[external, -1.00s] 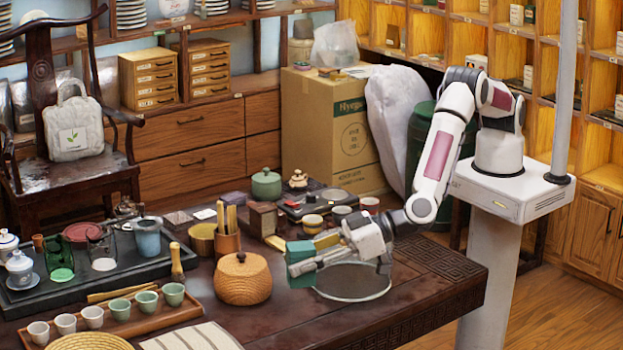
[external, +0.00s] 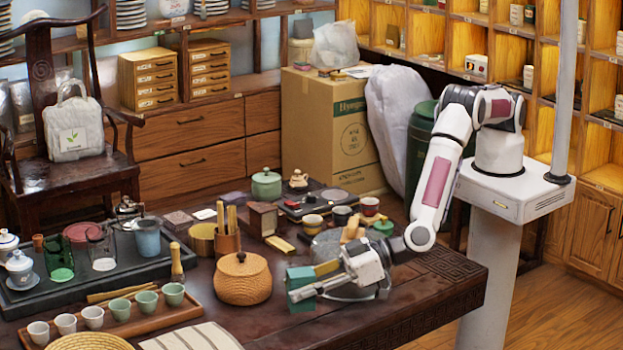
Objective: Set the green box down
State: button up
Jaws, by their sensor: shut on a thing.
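The green box (external: 298,276) is at the left end of my gripper (external: 306,283), on the right part of the dark wooden table (external: 350,328). My gripper is shut on the box, and a silver finger crosses its near face. The box is low over the table top; I cannot tell whether its underside touches the wood. My gripper hides part of the box and most of the round glass-like disc (external: 352,298) behind and below it.
A round woven lidded pot (external: 243,280) stands close to the left of the box. Behind my gripper are a grey round piece (external: 325,246), small cups (external: 312,224) and a green-topped jar (external: 383,228). The table's front right is clear.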

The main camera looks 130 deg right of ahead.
jog(key=shift+f, duration=1.8)
jog(key=shift+f, duration=0.15)
jog(key=o, duration=1.2)
jog(key=shift+s+a+r, duration=0.15)
jog(key=shift+s+r, duration=0.15)
jog(key=shift+s, duration=0.05)
jog(key=shift+v, duration=5.6)
